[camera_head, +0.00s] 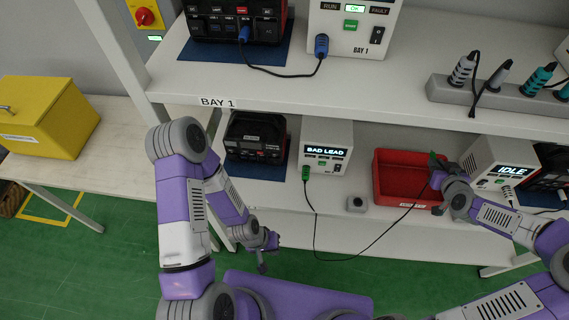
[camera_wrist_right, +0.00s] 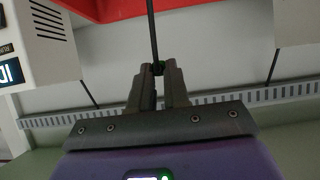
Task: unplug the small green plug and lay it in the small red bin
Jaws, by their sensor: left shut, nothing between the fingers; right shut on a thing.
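My right gripper (camera_head: 436,208) is shut at the right end of the small red bin (camera_head: 404,196). The red bin (camera_wrist_right: 130,8) shows at the top of that view. The cable loops down and back to another green plug (camera_head: 306,173), seated in the front of the white "BAD LEAD" box (camera_head: 326,146). My left gripper (camera_head: 262,266) is shut and empty, low in front of the lower shelf.
A white "IDLE" box (camera_head: 492,165) stands right of the bin, close to my right arm. A black device (camera_head: 256,138) stands left of the "BAD LEAD" box. The upper shelf (camera_head: 400,107) overhangs and carries a grey power strip (camera_head: 500,97).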

